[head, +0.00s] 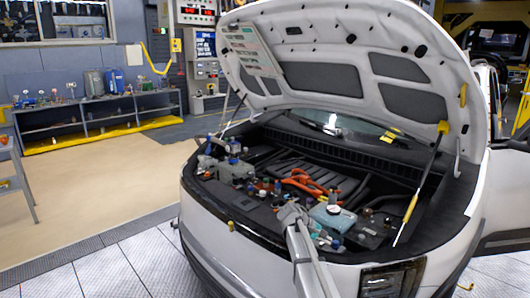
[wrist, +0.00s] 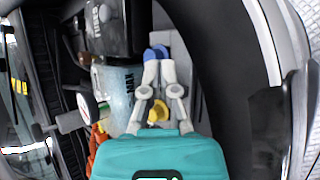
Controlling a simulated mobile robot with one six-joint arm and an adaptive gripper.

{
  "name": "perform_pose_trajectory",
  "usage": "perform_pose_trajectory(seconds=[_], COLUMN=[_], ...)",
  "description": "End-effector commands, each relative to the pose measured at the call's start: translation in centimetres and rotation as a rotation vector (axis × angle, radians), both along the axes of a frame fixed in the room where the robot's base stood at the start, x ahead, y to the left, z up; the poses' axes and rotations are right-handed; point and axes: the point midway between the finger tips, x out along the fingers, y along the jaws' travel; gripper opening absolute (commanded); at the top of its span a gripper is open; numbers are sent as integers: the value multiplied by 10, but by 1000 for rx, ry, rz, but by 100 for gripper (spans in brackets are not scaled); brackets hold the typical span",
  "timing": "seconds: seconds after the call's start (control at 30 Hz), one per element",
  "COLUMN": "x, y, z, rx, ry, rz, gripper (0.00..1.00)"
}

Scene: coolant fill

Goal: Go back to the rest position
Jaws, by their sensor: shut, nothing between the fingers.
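My gripper (wrist: 156,56) shows in the wrist view with a teal body and two grey fingers. The fingers are together at their blue tips, with nothing held between them. In the head view my gripper (head: 335,243) is low over the front edge of the open engine bay. A translucent coolant tank (wrist: 116,88) with a MAX mark is just left of the fingers in the wrist view. The tank (head: 334,216) also shows in the head view, just behind my gripper. I cannot tell whether the fingers touch anything.
The raised hood (head: 335,60) hangs over the bay, with a prop strut (head: 421,180) at the right. Orange cables (head: 305,181) lie behind the tank. A dark box (wrist: 118,28) is beside the tank. A workbench (head: 95,113) stands far left, with clear floor before it.

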Motion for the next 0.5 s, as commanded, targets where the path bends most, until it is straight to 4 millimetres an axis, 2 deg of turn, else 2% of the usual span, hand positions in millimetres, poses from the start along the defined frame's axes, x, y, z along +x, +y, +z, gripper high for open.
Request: perform_pose_trajectory(seconds=[0.03, 0.27, 0.5], x=[-33, -129, -223], y=[-3, 5, 28], z=[-1, -20, -26], rx=[60, 351, 640], ry=[-19, -105, -169], rz=[-29, -193, -391], gripper=[0, 0, 0])
